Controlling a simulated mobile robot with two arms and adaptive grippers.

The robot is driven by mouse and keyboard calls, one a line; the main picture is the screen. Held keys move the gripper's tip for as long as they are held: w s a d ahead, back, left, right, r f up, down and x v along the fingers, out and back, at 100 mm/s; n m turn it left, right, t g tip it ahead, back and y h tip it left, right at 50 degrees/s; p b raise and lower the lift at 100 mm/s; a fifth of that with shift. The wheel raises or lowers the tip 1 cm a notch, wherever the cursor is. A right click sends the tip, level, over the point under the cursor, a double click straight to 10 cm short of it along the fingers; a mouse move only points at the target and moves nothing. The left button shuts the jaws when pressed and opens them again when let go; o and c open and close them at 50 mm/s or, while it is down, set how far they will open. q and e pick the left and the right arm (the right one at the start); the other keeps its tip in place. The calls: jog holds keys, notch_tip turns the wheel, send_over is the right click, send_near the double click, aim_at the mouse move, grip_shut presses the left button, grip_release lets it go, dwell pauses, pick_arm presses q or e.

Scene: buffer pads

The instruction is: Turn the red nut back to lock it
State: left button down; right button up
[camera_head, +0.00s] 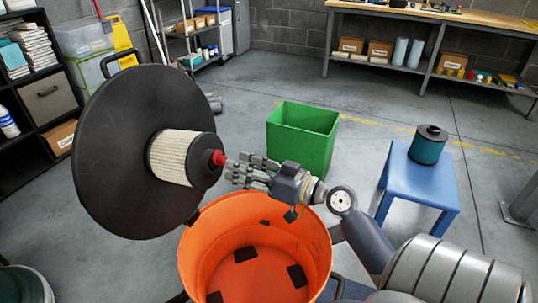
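The red nut (219,158) sits at the end of a pale pleated filter (172,158) with a black end cap. The filter is fixed to the middle of a large round black lid (120,120), which stands open and tilted upright. My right gripper (232,167) reaches in from the right with its fingertips at the red nut, touching it or very close. Whether the fingers are closed on the nut is too small to tell. My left gripper is not in view.
An open orange bucket (318,240) with dark pads inside stands below the lid. A green bin (303,140) is behind my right gripper. A blue stool (420,185) at the right carries a teal-and-black filter (428,147). Shelves line the left edge.

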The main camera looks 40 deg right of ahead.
jog(key=v, duration=0.8)
jog(key=shift+s, duration=0.25)
